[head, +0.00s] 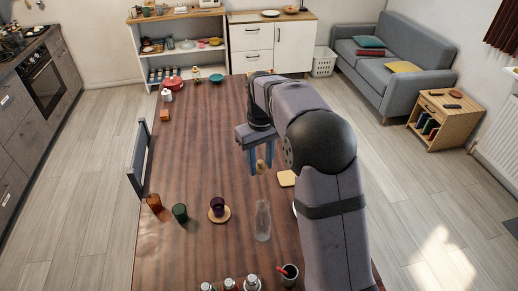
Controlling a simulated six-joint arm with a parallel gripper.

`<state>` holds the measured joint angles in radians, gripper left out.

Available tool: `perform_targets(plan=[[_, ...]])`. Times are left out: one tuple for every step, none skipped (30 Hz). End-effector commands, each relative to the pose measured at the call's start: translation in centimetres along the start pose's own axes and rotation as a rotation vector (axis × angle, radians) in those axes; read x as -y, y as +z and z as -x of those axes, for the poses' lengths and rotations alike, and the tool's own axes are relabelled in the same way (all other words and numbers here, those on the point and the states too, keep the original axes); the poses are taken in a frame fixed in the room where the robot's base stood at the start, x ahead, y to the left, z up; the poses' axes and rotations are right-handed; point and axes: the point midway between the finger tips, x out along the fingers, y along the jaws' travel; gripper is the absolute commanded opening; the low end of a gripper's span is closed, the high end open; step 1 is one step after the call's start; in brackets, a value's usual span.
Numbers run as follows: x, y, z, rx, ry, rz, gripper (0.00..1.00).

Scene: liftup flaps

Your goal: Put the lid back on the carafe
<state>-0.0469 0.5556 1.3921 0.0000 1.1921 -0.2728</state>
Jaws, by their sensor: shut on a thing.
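The clear glass carafe (262,222) stands upright on the wooden table, right of the purple cup. My gripper (261,164) is shut on a small tan lid (261,167), which hangs between its blue fingers. The gripper appears above the table, farther back than the carafe, and the lid is apart from the carafe. The upper part of the lid is partly hidden by the fingers.
A purple cup (217,205) on a round wooden coaster, a green cup (180,212) and an amber cup (154,203) stand left of the carafe. A dark cup (290,278) and several jars are in front. A light board (287,178) lies beside my arm.

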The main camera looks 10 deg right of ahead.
Motion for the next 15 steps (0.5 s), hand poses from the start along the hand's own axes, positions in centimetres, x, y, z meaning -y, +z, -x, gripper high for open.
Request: perform_targets(plan=[[0.3,1.0,-0.7,0.004,-0.001,-0.003,0.14],[0.4,1.4,-1.1,0.004,-0.001,-0.005,0.14],[0.6,2.0,-1.8,0.003,-0.001,-0.008,0.14],[0.7,2.4,-2.2,0.004,-0.001,-0.011,0.14],[0.8,2.7,-2.7,0.005,-0.001,-0.013,0.14],[0.9,3.2,-3.3,0.004,-0.001,-0.016,0.14],[1.0,3.4,-3.7,0.003,-0.001,-0.019,0.14],[1.0,3.7,-4.0,0.003,-0.001,-0.022,0.14],[1.1,4.0,-4.5,0.003,-0.001,-0.025,0.14],[1.2,4.2,-4.9,0.003,-0.001,-0.028,0.14],[1.2,4.4,-5.2,0.003,-0.001,-0.032,0.14],[1.2,4.4,-5.7,0.003,-0.001,-0.039,0.14],[1.1,4.0,-5.7,0.000,0.000,-0.043,0.14],[1.0,3.8,-5.7,0.000,0.000,-0.046,0.14],[1.0,3.5,-5.7,0.000,0.000,-0.049,0.14]])
